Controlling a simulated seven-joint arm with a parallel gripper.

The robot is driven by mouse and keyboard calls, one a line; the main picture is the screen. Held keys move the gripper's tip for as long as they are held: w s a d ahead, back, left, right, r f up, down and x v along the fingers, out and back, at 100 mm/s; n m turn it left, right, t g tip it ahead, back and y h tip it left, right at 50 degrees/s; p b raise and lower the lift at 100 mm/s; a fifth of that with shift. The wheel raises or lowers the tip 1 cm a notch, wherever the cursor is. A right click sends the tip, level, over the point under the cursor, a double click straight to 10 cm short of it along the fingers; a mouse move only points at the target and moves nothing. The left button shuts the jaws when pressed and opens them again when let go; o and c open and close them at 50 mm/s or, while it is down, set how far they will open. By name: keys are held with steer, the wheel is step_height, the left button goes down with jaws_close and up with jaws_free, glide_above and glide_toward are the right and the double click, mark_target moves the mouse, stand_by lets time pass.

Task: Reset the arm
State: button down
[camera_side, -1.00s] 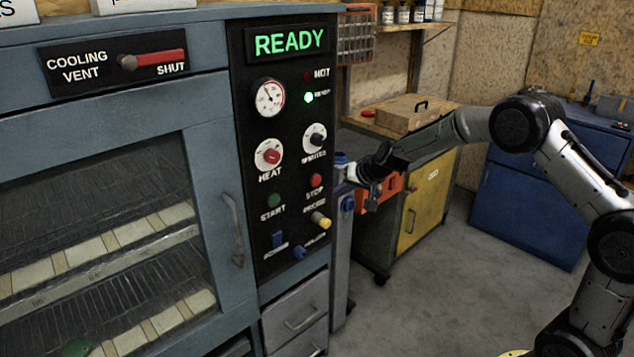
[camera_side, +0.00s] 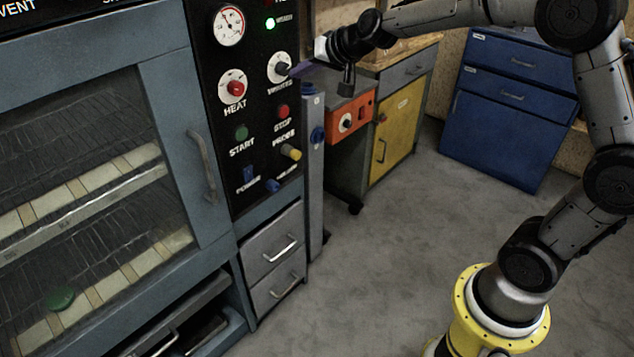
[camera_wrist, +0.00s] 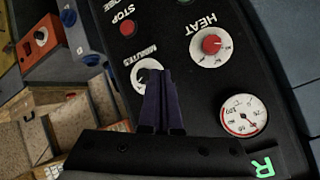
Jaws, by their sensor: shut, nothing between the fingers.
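My gripper (camera_side: 294,70) is shut and empty. Its dark purple fingers reach left to the MINUTES dial (camera_side: 279,65) on the oven's black control panel (camera_side: 262,152). In the wrist view the closed fingers (camera_wrist: 158,76) overlap the lower right of the white MINUTES dial (camera_wrist: 143,70) and hide part of it. I cannot tell whether they touch it. The red HEAT knob (camera_side: 235,88) is left of and below the gripper in the side view. My arm arches from its yellow base at the lower right.
The oven door handle (camera_side: 203,166) sticks out left of the panel. Grey drawers (camera_side: 270,262) are below. An orange box (camera_side: 348,120), a yellow cabinet (camera_side: 395,130) and a blue drawer unit (camera_side: 510,110) stand behind. The floor (camera_side: 370,260) between oven and base is clear.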

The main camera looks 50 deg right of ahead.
steer(key=s+a+r+n+y, duration=0.15)
steer(key=s+a+r, duration=0.25)
steer(key=s, duration=0.6)
steer(key=s+a+r+n, duration=0.3)
steer(key=s+r, duration=0.1)
steer(key=s, duration=0.6)
steer(key=s+f+n+g, duration=0.1)
steer(key=s+f+g, duration=0.1)
steer(key=s+f, duration=0.4)
steer(key=s+d+f+n+g+h, duration=0.1)
steer(key=s+f+g, duration=0.2)
steer(key=s, duration=0.8)
step_height(320, 180, down, 3)
steer(key=shift+s+d+r+g, duration=0.1)
steer(key=shift+s+d+g, duration=0.1)
steer(key=shift+s+g, duration=0.1)
steer(key=shift+w+n, duration=0.1)
steer(key=shift+n, duration=0.15)
